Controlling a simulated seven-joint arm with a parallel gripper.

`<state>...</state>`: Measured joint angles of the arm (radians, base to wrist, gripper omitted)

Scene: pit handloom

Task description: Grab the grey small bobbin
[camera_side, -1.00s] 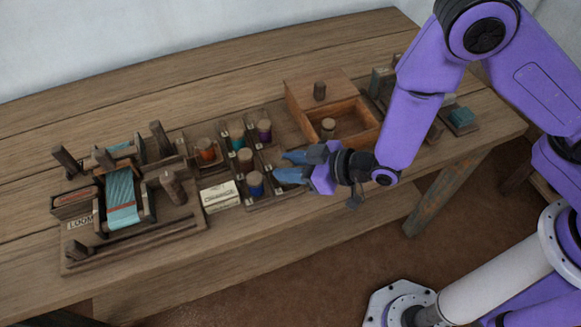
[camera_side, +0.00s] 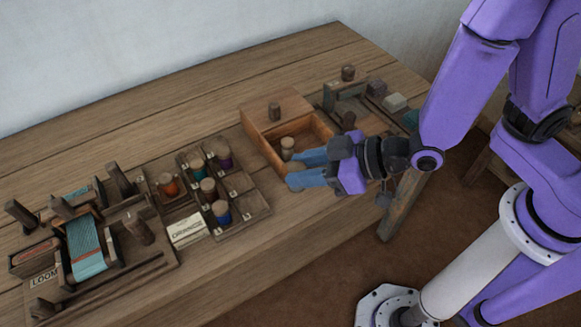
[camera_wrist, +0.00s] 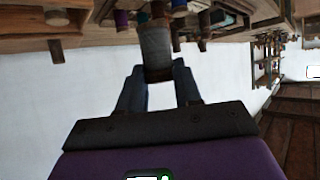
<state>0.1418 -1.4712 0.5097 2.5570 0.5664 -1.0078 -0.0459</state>
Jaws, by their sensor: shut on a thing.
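The grey small bobbin (camera_side: 288,145) shows a pale top at the front of the open wooden box (camera_side: 262,152). In the wrist view it is a grey cylinder (camera_wrist: 155,47) between the fingertips. My gripper (camera_side: 296,168) reaches from the right across the front of the box, its two blue fingers at the bobbin. In the wrist view my gripper (camera_wrist: 152,76) is shut on the bobbin. The fingers hide its lower part in the side view, and I cannot tell whether it touches the box floor.
A rack (camera_side: 252,205) with several coloured bobbins stands left of the box, beside a lettered card (camera_side: 187,230). A small loom (camera_side: 85,250) stands at the far left. Small blocks (camera_side: 393,102) lie behind my gripper. The back of the table is clear.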

